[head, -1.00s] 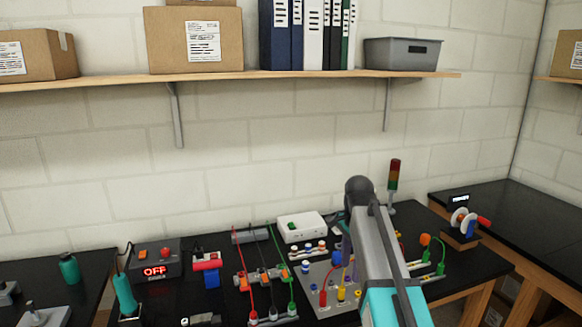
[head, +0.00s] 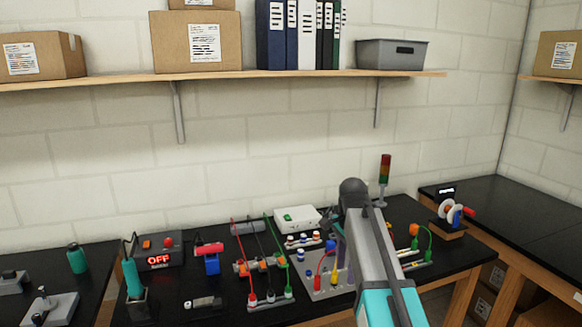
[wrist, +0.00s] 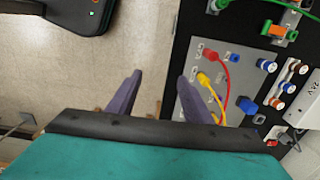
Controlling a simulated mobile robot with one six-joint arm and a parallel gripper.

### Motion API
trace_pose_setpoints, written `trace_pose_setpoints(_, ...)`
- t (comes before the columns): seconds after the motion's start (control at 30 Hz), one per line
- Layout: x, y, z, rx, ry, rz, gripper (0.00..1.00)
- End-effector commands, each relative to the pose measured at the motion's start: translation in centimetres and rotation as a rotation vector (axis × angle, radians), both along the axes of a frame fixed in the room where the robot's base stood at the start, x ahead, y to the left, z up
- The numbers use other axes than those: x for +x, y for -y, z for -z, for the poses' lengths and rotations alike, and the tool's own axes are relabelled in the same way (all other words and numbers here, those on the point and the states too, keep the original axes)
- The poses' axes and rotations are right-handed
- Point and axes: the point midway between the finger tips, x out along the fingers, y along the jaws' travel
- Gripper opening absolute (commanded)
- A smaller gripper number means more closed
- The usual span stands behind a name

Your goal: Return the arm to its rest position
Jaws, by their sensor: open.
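My arm (head: 373,255), grey and teal, reaches from the bottom edge over the black bench in the head view. It hides most of my gripper there. In the wrist view the two purple fingers of my gripper (wrist: 160,76) stand apart with nothing between them. The right finger overlaps the edge of a grey panel (wrist: 208,103) with red and yellow plug leads. The left finger is over pale floor. Whether the fingers touch the panel cannot be told.
The bench holds an OFF-display unit (head: 159,259), lead clips (head: 264,266), a white box (head: 298,219) and a signal tower (head: 384,175). A shelf (head: 220,77) with boxes and binders runs above. Pale open floor (wrist: 135,40) lies left of the bench in the wrist view.

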Motion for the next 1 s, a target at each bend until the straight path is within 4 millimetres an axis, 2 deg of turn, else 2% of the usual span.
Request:
trace_pose_setpoints(0.27, -0.3, 0.2, 3.1, 0.0, -0.041, 0.002, 0.46)
trace_pose_setpoints(0.47, -0.9, 0.2, 6.4, -0.001, -0.084, 0.002, 0.46)
trace_pose_setpoints(0.67, -2.6, 0.3, 11.7, -0.001, -0.156, 0.003, 0.46)
trace_pose_setpoints(1.0, -7.2, 0.3, 22.0, -0.001, -0.292, 0.002, 0.46)
